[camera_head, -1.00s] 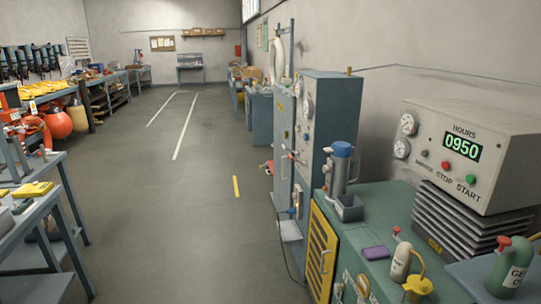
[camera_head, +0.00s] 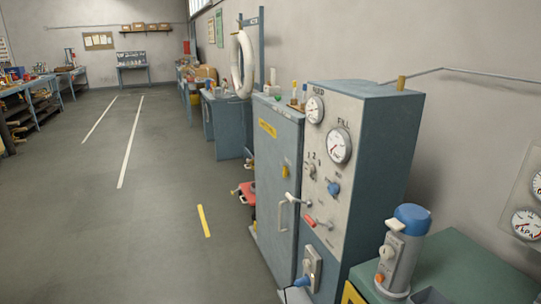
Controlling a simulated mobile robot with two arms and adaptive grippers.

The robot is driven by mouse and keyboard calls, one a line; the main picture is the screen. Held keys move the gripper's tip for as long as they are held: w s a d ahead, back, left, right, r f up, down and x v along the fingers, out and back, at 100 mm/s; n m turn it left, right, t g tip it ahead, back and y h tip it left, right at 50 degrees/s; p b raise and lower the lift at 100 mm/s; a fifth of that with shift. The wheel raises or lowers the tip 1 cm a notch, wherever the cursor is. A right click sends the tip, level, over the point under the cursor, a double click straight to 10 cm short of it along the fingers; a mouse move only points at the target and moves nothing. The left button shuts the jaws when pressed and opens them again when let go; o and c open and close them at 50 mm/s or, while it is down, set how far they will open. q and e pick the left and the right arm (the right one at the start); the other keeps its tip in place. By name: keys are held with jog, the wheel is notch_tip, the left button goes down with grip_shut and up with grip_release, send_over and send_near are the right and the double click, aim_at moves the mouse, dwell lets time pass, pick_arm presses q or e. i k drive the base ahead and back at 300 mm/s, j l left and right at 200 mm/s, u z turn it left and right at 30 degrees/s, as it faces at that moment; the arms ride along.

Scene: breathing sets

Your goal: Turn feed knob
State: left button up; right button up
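A grey-blue cabinet with a light control panel (camera_head: 322,200) stands right of centre. Its two round gauges have small labels; the lower gauge (camera_head: 338,146) reads FILL, and the upper gauge (camera_head: 315,109) has a label that looks like FEED. Below them are a small selector knob (camera_head: 310,171) marked with numbers and a blue knob (camera_head: 333,188). Lower are a white-tipped lever (camera_head: 291,199) and a red-handled lever (camera_head: 311,221). The lettering by these controls is too small to read, so I cannot tell which is the feed knob. Neither of my grippers is in view.
A blue-capped grey cylinder (camera_head: 404,248) stands on the green-topped bench (camera_head: 465,268) at right. A red object (camera_head: 244,192) lies on the floor beside the cabinet. The grey floor (camera_head: 120,220) left of the cabinet is open. Workbenches line the far left.

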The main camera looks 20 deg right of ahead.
aim_at(310, 169)
jog(key=i+z, duration=0.2)
jog(key=i, duration=0.25)
jog(key=i+j+z, duration=0.15)
jog(key=i, duration=0.3)
jog(key=i+j+z, duration=0.2)
jog(key=i, duration=0.25)
jog(key=i+j+z, duration=0.2)
jog(key=i, duration=0.25)
